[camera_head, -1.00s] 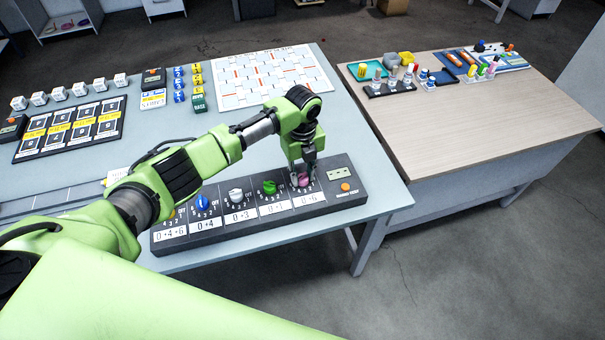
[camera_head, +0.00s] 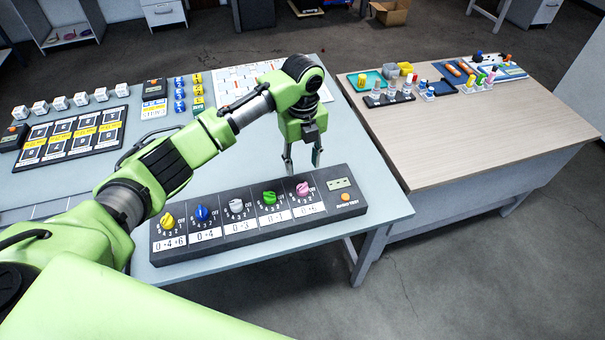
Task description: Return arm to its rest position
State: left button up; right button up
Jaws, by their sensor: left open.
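My left arm comes in from the left in the head view and reaches over the grey-blue table (camera_head: 374,187). My left gripper (camera_head: 303,172) is open and empty, its fingers pointing down, apart from each other. It hovers above and behind the right part of the black dial panel (camera_head: 262,236). The panel has a yellow dial (camera_head: 168,221), a blue dial (camera_head: 202,214), a white dial (camera_head: 236,206), a green dial (camera_head: 269,198) and a pink dial (camera_head: 303,189). The pink dial shows clear just below the fingertips. My right gripper is not in view.
Beyond the arm lie a white board (camera_head: 240,84), small coloured blocks (camera_head: 197,91), white cubes (camera_head: 60,103) and a black card rack (camera_head: 70,138). A wooden-topped table (camera_head: 470,145) on the right holds vials and trays at its back. Its front is clear.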

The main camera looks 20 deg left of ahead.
pick_arm(q)
notch_tip(320, 180, up, 2)
jog(key=shift+r, duration=0.1)
dwell(0.5)
